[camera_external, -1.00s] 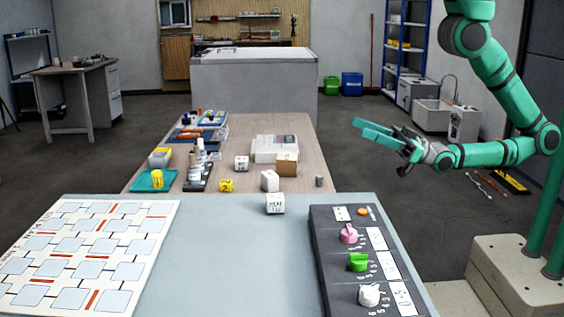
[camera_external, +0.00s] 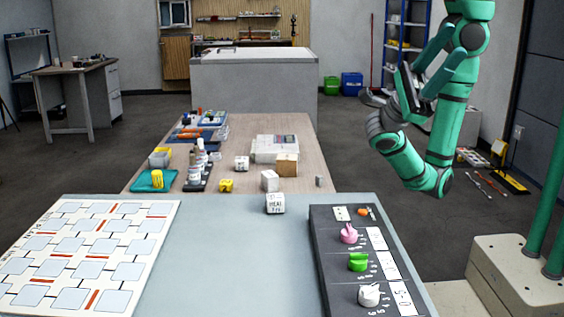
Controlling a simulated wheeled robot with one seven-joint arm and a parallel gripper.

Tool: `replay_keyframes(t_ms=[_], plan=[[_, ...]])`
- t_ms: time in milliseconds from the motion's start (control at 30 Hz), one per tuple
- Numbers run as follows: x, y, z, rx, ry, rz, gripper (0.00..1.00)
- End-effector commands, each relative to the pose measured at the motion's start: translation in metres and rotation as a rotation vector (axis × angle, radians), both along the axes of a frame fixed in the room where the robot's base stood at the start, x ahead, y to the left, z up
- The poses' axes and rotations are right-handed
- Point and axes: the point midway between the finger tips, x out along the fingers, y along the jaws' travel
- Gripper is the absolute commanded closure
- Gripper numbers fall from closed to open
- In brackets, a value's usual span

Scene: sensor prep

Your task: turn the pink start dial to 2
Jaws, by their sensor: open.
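The pink start dial (camera_external: 349,233) is on the dark control panel (camera_external: 322,250) at the right of the near table. It is the dial farthest from the camera, above the green dial (camera_external: 358,262) and the white dial (camera_external: 368,295). Small numbers are printed around it, but its setting is too small to read. My gripper (camera_external: 431,62) is raised in the air, up and to the right of the panel, well apart from the dial. It is open and empty, partly mixed in view with my folded arm.
A small orange part (camera_external: 363,211) is at the panel's far end. A white lettered cube (camera_external: 275,203) stands at the table's far edge, left of the panel. A white board of squares (camera_external: 85,255) lies at the left. The grey table middle (camera_external: 235,260) is clear.

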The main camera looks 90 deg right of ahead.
Motion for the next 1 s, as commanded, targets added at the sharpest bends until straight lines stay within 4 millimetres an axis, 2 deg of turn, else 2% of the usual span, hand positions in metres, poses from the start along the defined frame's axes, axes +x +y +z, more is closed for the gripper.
replay_keyframes(t_ms=[133, 267, 400, 533, 667, 767, 867, 1000], plan=[[-0.031, 0.031, -0.003, -0.080, -0.230, 0.053, 0.54], [-0.055, 0.053, -0.018, -0.156, -0.426, 0.095, 0.54], [-0.074, 0.072, -0.043, -0.245, -0.637, 0.140, 0.54], [-0.084, 0.085, -0.075, -0.338, -0.834, 0.180, 0.54], [-0.083, 0.092, -0.111, -0.438, -1.027, 0.220, 0.54], [-0.075, 0.094, -0.140, -0.523, -1.174, 0.250, 0.54], [-0.061, 0.092, -0.168, -0.613, -1.320, 0.280, 0.54], [-0.029, 0.082, -0.205, -0.751, -1.520, 0.319, 0.54]])
